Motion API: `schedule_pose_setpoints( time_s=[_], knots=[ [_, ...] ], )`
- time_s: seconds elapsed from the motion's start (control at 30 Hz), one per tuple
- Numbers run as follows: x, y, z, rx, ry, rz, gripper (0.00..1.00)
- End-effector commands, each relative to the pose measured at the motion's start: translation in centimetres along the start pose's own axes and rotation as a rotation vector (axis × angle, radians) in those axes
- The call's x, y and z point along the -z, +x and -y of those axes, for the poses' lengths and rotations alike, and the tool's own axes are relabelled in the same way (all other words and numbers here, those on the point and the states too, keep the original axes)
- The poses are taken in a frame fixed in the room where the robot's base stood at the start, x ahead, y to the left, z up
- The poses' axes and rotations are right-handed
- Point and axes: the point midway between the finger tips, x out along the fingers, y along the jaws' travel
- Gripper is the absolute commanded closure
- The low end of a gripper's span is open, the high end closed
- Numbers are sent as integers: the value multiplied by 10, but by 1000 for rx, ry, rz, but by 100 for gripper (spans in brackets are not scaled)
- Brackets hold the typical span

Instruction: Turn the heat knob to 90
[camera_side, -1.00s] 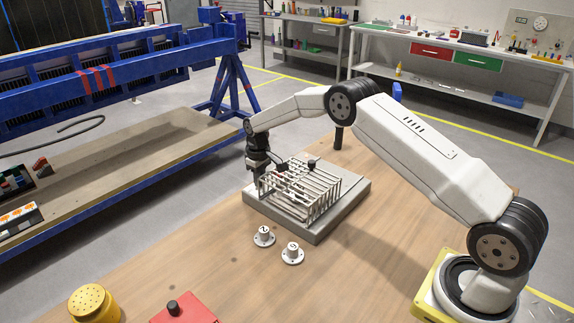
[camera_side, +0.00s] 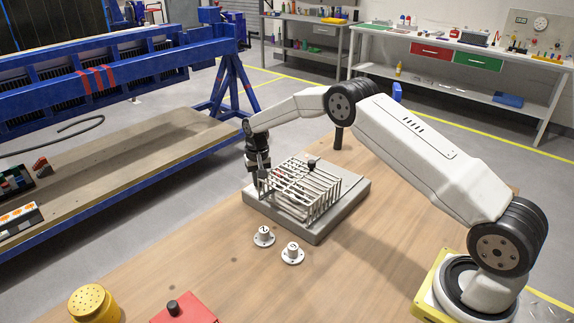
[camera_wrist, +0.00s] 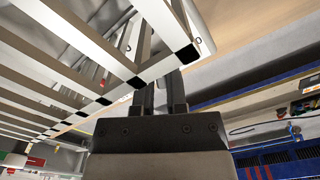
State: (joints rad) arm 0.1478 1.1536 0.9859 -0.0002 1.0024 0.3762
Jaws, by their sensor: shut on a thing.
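Two small white round knobs with dark marks on top, a left one (camera_side: 264,236) and a right one (camera_side: 292,253), sit on the wooden table in the side view. I cannot read their marks or tell which is for heat. My gripper (camera_side: 264,188) points down at the left end of a white slatted rack (camera_side: 318,193), apart from both knobs. In the wrist view its two dark fingers (camera_wrist: 160,92) are close together beside the slats (camera_wrist: 90,50). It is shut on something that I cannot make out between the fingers.
The rack stands on a grey slab (camera_side: 318,235) and has a black knob (camera_side: 312,163) above it. A red box (camera_side: 188,311) and a yellow dome (camera_side: 94,303) stand at the front left. Bare table (camera_side: 205,240) lies left of the white knobs.

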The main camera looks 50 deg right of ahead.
Motion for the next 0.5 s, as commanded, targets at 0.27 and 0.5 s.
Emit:
schedule_pose_setpoints(
  time_s=[0.27, 0.5],
  knots=[
    [1, -1, 0, 1, 1, -2, 100],
    [0, -1, 0, 1, 0, -2, 49]
  ],
)
